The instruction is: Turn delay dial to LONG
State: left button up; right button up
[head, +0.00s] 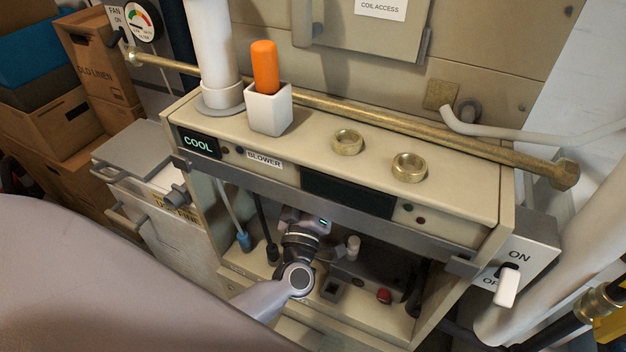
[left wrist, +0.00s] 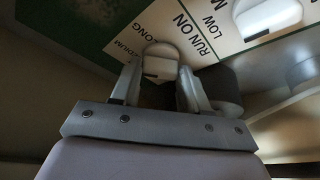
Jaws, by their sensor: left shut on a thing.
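In the left wrist view a pale rounded dial (left wrist: 160,60) sits on a cream panel beside the print RUN ON. Partly covered words ending in "ONG" and "DIUM" stand at its left. The two fingers of my left gripper (left wrist: 160,88) are closed on either side of this dial. I cannot tell which word it points to. In the head view my left gripper (head: 325,250) reaches into the open compartment under the furnace's top ledge, and the dial is hard to make out there. My right gripper is not in view.
A second pale dial (left wrist: 268,15), near the word LOW, is close by. The metal ledge edge (head: 310,200) overhangs my gripper. A red button (head: 384,296) and a small white knob (head: 353,246) are to its right, and cables hang at its left. An ON/OFF switch (head: 507,285) is far right.

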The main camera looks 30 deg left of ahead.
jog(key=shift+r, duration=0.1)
pick_arm(q)
jog(key=shift+s+a+f+m+t+h+p, duration=0.1)
jog(key=shift+m+t+h+p, duration=0.4)
jog(key=shift+m+h, duration=1.2)
jog(key=shift+w+a+f+m+t+h+p, duration=0.15)
jog(key=shift+m+h+p, duration=0.45)
jog(key=shift+m, duration=2.3)
jog(key=shift+s+a+r+m+t+h+p, duration=0.25)
jog(key=shift+m+h+p, duration=0.6)
jog(key=shift+m, duration=1.45)
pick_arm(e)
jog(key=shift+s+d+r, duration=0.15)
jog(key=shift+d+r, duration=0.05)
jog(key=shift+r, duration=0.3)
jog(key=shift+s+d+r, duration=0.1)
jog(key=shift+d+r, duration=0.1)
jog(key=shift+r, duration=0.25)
pick_arm(q)
jog(key=shift+w+d+f+m+h, duration=0.1)
jog(key=shift+d+f+m+h, duration=0.1)
jog(key=shift+m+h, duration=0.15)
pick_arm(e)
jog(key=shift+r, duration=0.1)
pick_arm(q)
jog(key=o, duration=1.1)
jog(key=shift+a, duration=0.1)
jog(key=shift+c, duration=0.2)
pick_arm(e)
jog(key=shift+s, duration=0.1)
